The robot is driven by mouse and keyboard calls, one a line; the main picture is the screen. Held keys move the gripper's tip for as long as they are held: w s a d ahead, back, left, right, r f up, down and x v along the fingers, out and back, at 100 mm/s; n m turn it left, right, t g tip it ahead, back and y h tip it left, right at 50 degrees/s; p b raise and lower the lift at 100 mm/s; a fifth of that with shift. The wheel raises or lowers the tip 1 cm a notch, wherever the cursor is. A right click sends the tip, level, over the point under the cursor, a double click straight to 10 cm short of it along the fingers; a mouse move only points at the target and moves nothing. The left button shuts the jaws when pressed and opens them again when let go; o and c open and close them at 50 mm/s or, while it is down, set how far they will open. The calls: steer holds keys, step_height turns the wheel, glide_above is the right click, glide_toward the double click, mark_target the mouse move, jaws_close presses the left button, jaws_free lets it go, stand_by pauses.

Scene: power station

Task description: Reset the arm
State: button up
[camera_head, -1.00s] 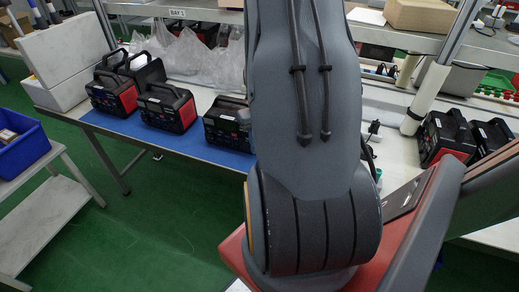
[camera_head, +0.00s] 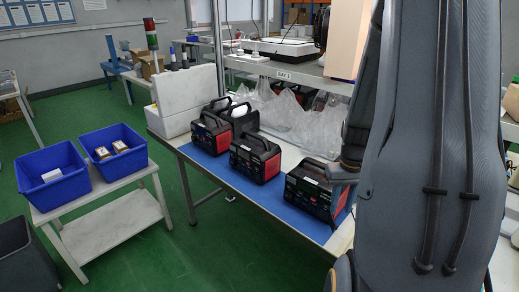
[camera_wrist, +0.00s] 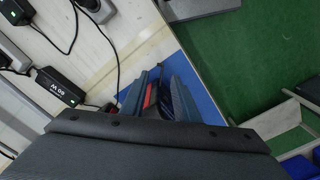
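My arm fills the right of the head view. My gripper (camera_head: 345,172) is partly hidden there and shows beside the upper right of the nearest black and red power station (camera_head: 315,188). That station stands upright on the blue mat (camera_head: 232,195). In the wrist view my gripper (camera_wrist: 158,98) has its two dark fingers apart. A black and red part of a power station (camera_wrist: 150,96) shows between them, with the blue mat behind. I cannot tell the distance between fingers and station, and no grip on it is visible.
More power stations (camera_head: 256,157) stand along the mat, with clear plastic bags (camera_head: 290,118) behind. A shelf (camera_head: 305,78) overhangs the bench. Two blue bins (camera_head: 52,175) sit on a low white table (camera_head: 115,210) at left. A charger (camera_wrist: 60,86) and cables lie on the bench. Green floor is open in front.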

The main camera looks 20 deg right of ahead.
steer(key=a+r+n, duration=0.2)
steer(key=a+r, duration=0.2)
steer(key=a, duration=1)
steer(key=a+r+n+t+b, duration=0.1)
steer(key=a+r, duration=0.3)
steer(key=a, duration=1)
steer(key=shift+a+n+b, duration=0.3)
steer(key=shift+a+n, duration=0.1)
steer(key=shift+n, duration=0.3)
